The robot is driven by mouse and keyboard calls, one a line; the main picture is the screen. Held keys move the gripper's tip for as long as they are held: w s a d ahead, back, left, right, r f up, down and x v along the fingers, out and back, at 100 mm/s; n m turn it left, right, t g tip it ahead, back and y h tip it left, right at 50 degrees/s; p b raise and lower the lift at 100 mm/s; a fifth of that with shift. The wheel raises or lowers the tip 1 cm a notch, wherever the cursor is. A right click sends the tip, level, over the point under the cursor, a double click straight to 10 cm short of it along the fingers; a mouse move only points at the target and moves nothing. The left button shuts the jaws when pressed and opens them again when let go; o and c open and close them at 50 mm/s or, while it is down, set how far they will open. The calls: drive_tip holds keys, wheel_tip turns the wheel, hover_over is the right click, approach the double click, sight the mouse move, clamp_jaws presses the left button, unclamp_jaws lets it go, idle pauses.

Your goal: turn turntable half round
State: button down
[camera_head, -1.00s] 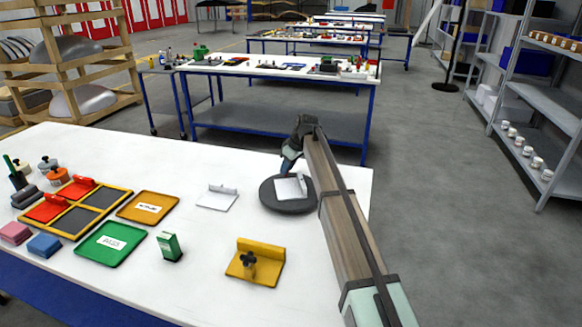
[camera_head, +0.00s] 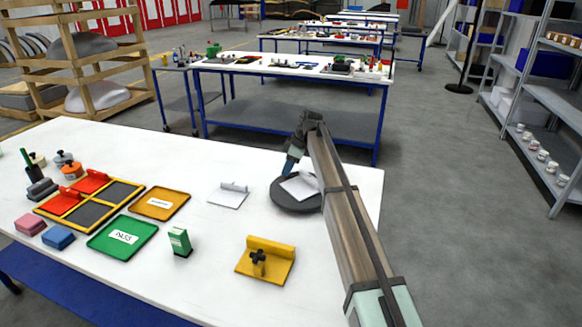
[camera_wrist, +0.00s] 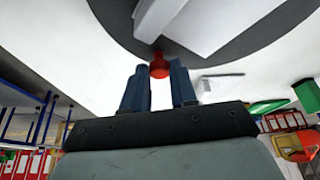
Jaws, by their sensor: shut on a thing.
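The turntable is a round dark grey disc (camera_head: 292,206) near the right end of the white table. A white plate-like piece (camera_head: 298,187) lies on it, partly hidden by my arm. In the wrist view, the disc (camera_wrist: 245,42) fills the top with the white piece (camera_wrist: 200,22) on it. My gripper (camera_head: 287,170) is at the disc's far left edge. In the wrist view, my gripper (camera_wrist: 159,80) has its blue fingers on either side of a red knob (camera_wrist: 159,66) at the disc's rim. Finger contact is hard to make out, but the jaws are shut on the knob.
A similar white piece (camera_head: 229,195) lies left of the turntable. A yellow bracket with a black knob (camera_head: 264,260) and a green block (camera_head: 180,242) stand nearer. Green (camera_head: 122,237) and orange (camera_head: 159,204) trays and a yellow-framed tray (camera_head: 90,208) lie left. Bare table surrounds the turntable's left side.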

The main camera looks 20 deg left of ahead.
sight(274, 185)
drive_tip(key=shift+s+a+n+g, duration=0.35)
drive_tip(key=shift+s+n, duration=0.2)
drive_tip(key=shift+n, duration=0.3)
drive_tip(key=shift+s+a+n+g, duration=0.3)
drive_tip(key=shift+s+n, duration=0.2)
drive_tip(key=shift+n, duration=0.35)
drive_tip(key=shift+s+a+n+g+h, duration=0.15)
drive_tip(key=shift+s+n+g+h, duration=0.15)
drive_tip(key=shift+s+n, duration=0.45)
drive_tip(key=shift+s+a+n+g+h, duration=0.2)
drive_tip(key=shift+s+n, duration=0.25)
drive_tip(key=shift+n, duration=0.5)
drive_tip(key=shift+s, duration=0.1)
drive_tip(key=c, duration=0.9)
unclamp_jaws()
drive_tip(key=shift+d+r, duration=0.1)
drive_tip(key=v, duration=1.3)
drive_tip(key=shift+r, duration=0.3)
